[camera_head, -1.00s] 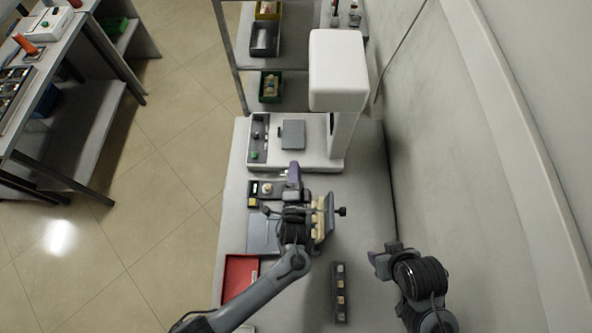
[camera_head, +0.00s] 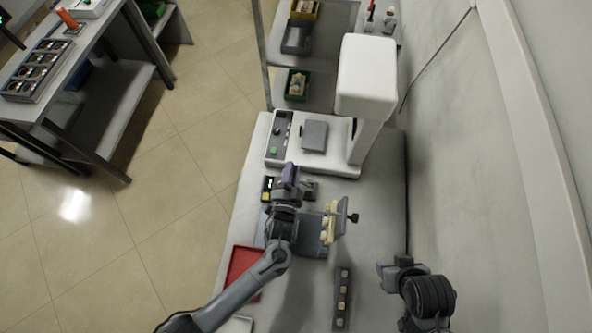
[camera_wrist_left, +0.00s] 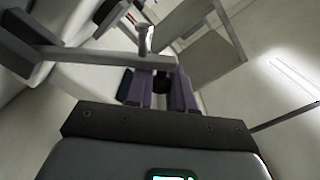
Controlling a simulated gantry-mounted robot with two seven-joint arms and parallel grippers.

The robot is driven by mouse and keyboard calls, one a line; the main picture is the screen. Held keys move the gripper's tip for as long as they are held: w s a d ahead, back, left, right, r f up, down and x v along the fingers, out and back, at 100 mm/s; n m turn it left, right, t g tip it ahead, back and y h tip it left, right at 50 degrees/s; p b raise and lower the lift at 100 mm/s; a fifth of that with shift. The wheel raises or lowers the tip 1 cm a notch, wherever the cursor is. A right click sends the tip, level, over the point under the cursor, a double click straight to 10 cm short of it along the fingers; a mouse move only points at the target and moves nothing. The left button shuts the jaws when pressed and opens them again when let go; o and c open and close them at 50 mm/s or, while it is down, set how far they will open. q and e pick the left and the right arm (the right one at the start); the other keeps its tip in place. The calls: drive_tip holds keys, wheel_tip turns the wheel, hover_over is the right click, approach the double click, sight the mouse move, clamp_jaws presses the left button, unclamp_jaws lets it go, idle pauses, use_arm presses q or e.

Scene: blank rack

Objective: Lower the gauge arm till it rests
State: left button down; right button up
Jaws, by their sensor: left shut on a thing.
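My left gripper (camera_head: 288,176), with purple fingers, is over the small gauge unit, whose dark box with a yellow button (camera_head: 267,190) shows beside it. In the left wrist view the fingers (camera_wrist_left: 160,90) are shut at a grey bar (camera_wrist_left: 100,56), which I take as the gauge arm; it crosses by the fingertips. A round-topped post (camera_wrist_left: 146,38) stands by the bar. The exact grip and whatever is under the bar are hidden. My right gripper (camera_head: 386,272) hangs over the right side of the bench, apart from everything; its finger gap is unclear.
A white machine (camera_head: 366,75) with a green button stands behind the gauge. A tilted rack with cream blanks (camera_head: 329,222) is right of my left wrist. A red tray (camera_head: 242,268) and a dark strip of blanks (camera_head: 342,300) lie nearer.

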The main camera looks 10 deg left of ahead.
use_arm(q)
drive_tip(key=shift+a+f, duration=0.15)
drive_tip(key=shift+a, duration=0.1)
drive_tip(key=c, duration=1)
unclamp_jaws()
drive_tip(key=shift+c, duration=0.2)
drive_tip(key=s, duration=1)
drive_tip(key=shift+s, duration=0.4)
drive_tip(key=shift+a, duration=0.1)
